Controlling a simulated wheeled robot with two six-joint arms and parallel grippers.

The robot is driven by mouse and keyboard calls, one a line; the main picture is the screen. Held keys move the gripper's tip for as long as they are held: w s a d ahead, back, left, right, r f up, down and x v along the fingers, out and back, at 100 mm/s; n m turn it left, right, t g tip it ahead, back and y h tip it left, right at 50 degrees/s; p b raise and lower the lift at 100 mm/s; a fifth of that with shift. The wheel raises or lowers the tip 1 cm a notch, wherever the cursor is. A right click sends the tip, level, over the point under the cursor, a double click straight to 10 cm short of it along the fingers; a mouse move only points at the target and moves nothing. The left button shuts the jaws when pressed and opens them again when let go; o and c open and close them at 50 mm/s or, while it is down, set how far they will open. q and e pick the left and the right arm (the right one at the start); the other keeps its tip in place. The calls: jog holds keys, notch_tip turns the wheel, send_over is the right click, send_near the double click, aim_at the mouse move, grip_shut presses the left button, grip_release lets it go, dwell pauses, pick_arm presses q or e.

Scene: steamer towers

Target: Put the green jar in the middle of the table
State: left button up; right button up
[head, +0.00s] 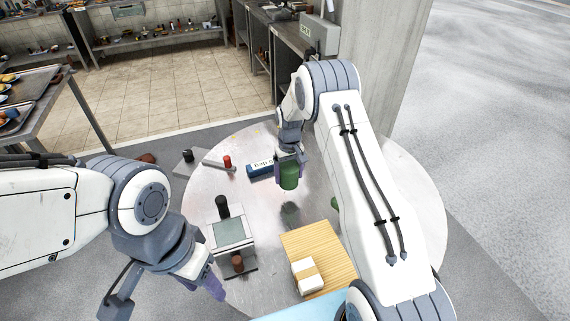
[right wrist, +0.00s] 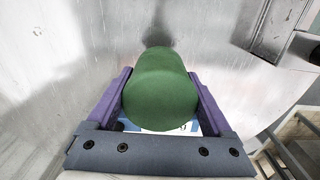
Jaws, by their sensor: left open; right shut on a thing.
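The green jar (head: 289,177) is between the fingers of my right gripper (head: 290,163), which is shut on it. In the head view the jar appears above the round metal table (head: 410,190), with a dark reflection below it. The jar also fills the middle of the right wrist view (right wrist: 162,92), between the two purple fingers of the right gripper (right wrist: 160,104). My left gripper (head: 213,284) is open and empty at the table's left front edge; its fingers are only partly visible.
A blue box with lettering (head: 260,170) lies just left of the jar. A black jar (head: 222,206) and a brown jar (head: 237,262) stand by a grey-topped tray. A wooden board (head: 322,246) carries a white and tan box (head: 306,274). A red jar (head: 227,162) stands farther back.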

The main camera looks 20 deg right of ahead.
aim_at(288, 185)
jog(key=shift+w+a, duration=0.2)
jog(key=shift+w, duration=0.05)
jog(key=shift+d, duration=0.2)
jog(key=shift+s+r, duration=0.1)
jog(key=shift+f+b, duration=1.85)
jog(key=shift+f, duration=1.2)
jog(key=shift+f+b, duration=0.35)
jog(key=shift+f, duration=0.15)
jog(key=o, duration=1.3)
jog(key=shift+c, duration=0.2)
